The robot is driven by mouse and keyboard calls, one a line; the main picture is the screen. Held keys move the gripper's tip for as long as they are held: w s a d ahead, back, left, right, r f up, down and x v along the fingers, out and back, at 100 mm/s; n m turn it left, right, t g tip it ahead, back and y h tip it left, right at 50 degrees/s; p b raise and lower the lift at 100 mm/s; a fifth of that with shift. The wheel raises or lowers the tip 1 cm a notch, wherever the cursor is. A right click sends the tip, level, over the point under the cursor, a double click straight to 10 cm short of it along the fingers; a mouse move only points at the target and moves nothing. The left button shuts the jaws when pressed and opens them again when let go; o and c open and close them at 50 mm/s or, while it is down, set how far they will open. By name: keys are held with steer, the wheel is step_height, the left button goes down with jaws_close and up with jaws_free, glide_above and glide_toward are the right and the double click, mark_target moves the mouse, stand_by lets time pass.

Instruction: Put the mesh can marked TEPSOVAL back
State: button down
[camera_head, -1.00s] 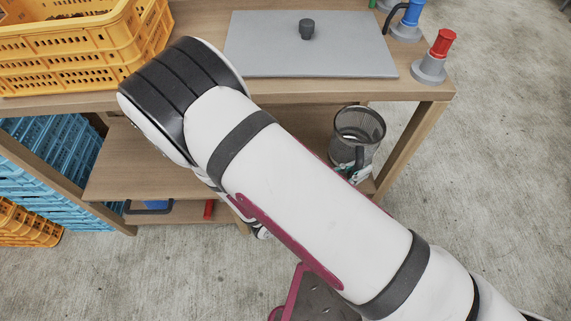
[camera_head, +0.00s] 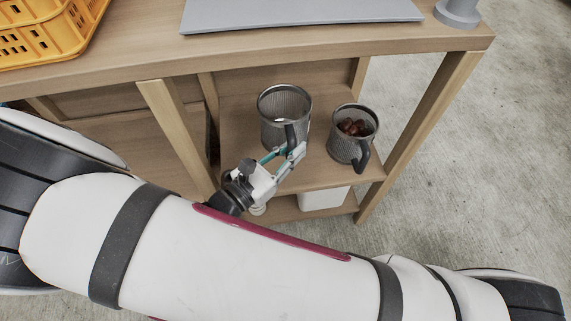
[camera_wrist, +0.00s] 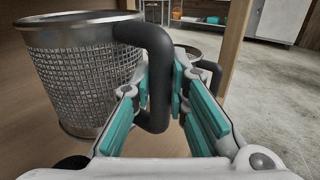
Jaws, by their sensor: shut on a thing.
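A mesh can (camera_head: 285,112) with a black handle is on or just above the upper shelf under the table; I cannot tell whether its base touches. It also shows in the wrist view (camera_wrist: 85,75), upright. My gripper (camera_head: 297,155) is shut on the black handle, and in the wrist view (camera_wrist: 165,100) its teal pads sit on both sides of it. No marking is readable on the can. A second mesh can (camera_head: 343,148), holding brown chestnuts, stands to the right on the same shelf. In the wrist view it is mostly hidden behind the handle.
The wooden shelf (camera_head: 325,176) is bounded by a post (camera_head: 420,130) on the right and another (camera_head: 178,130) on the left. A white container (camera_head: 322,198) sits below. A yellow crate (camera_head: 45,30) and a grey board (camera_head: 300,14) lie on the table top.

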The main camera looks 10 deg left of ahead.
step_height(320, 180, down, 9)
steer(key=b, duration=0.3)
steer(key=shift+r+b, duration=0.15)
steer(key=shift+b, duration=0.2)
steer(key=c, duration=1.6)
jaws_free()
steer(key=shift+o, duration=0.2)
steer(key=p+v, duration=0.3)
steer(key=v, duration=0.9)
